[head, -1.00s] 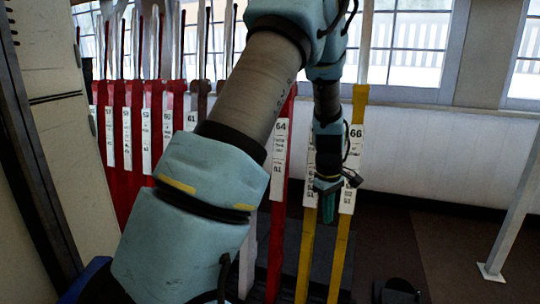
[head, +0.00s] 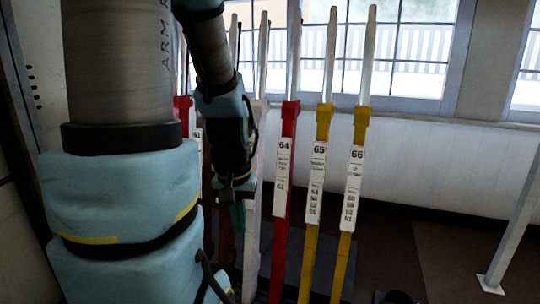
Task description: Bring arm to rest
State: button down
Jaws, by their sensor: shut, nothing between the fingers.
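My arm fills the left of the head view, folded close to the camera. My gripper (head: 237,214) hangs with its fingers pointing down, shut and empty, in front of a white lever (head: 254,195). I cannot tell whether it touches that lever. To its right stand the red lever 64 (head: 284,170), the yellow lever 65 (head: 318,175) and the yellow lever 66 (head: 354,175), all with bare metal handles at the top. A label reading 61 (head: 197,135) shows left of the gripper. The levers further left are mostly hidden behind my arm.
Windows (head: 410,60) and a white wall (head: 430,155) lie behind the levers. A grey slanted post (head: 515,220) stands on the floor at the right. The floor (head: 420,250) between lever 66 and the post is largely clear. A cabinet edge (head: 25,150) is at far left.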

notch_tip(320, 180, up, 22)
jog(key=p, duration=2)
jog(key=shift+f, duration=0.1)
